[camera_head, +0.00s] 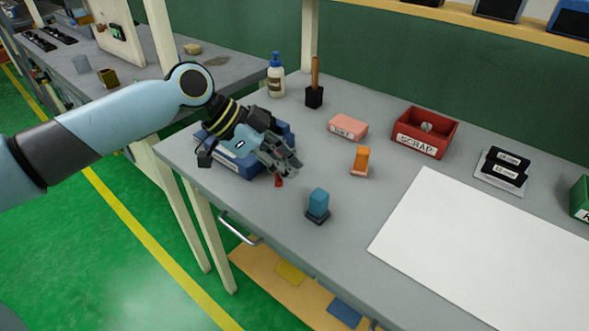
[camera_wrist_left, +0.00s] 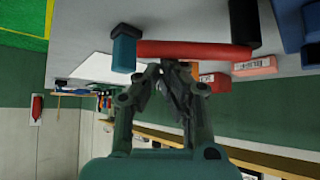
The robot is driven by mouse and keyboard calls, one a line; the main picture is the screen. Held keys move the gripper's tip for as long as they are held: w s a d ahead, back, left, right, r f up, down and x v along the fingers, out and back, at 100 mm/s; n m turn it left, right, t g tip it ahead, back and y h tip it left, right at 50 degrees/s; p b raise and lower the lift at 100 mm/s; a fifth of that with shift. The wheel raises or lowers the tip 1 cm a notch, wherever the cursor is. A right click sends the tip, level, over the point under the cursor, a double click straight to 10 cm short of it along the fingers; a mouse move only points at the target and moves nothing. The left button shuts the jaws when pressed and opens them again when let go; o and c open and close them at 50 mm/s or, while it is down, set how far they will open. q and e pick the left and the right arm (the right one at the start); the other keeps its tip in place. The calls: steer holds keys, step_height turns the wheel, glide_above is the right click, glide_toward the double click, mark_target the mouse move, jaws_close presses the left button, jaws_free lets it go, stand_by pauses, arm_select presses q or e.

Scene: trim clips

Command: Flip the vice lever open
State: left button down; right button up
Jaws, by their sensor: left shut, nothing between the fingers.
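The red lever (camera_wrist_left: 195,50) is a long bar lying across the left wrist view, just beyond my fingertips. Its right end is by a dark upright part (camera_wrist_left: 243,22). In the head view only a small red tip of the lever (camera_head: 279,182) shows below the fingers; the gripper hides the rest. My left gripper (camera_head: 287,168) is shut with nothing in it, and it also shows in the left wrist view (camera_wrist_left: 163,66). Its fingertips are very near the lever; I cannot tell whether they touch. The vice body is mostly hidden. My right gripper is not in view.
A teal block on a dark base (camera_head: 318,203), an orange block (camera_head: 360,160), a pink box (camera_head: 348,126) and a red SCRAP bin (camera_head: 425,133) stand nearby. A white sheet (camera_head: 480,250) covers the right bench.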

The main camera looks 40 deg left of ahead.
mark_target(277, 176)
arm_select(q)
steer(key=m+g+b, duration=0.1)
steer(key=s+a+m+h+b, duration=0.1)
steer(key=a+m+g+b, duration=0.1)
steer(key=b, duration=0.1)
steer(key=shift+s+f+m+g, duration=0.25)
steer(key=shift+s+m+g, duration=0.05)
steer(key=shift+s+m, duration=0.1)
steer(key=shift+s+a+m+h+b, duration=0.1)
steer(key=shift+a+m+h+b, duration=0.2)
steer(key=shift+m+b, duration=0.15)
steer(key=shift+s+a+r+m+g+b, duration=0.15)
steer(key=shift+s+a+m+g+b, duration=0.2)
steer(key=shift+m+g, duration=0.4)
steer(key=shift+s+a+r, duration=0.1)
steer(key=shift+s+a, duration=0.05)
steer(key=shift+a, duration=0.75)
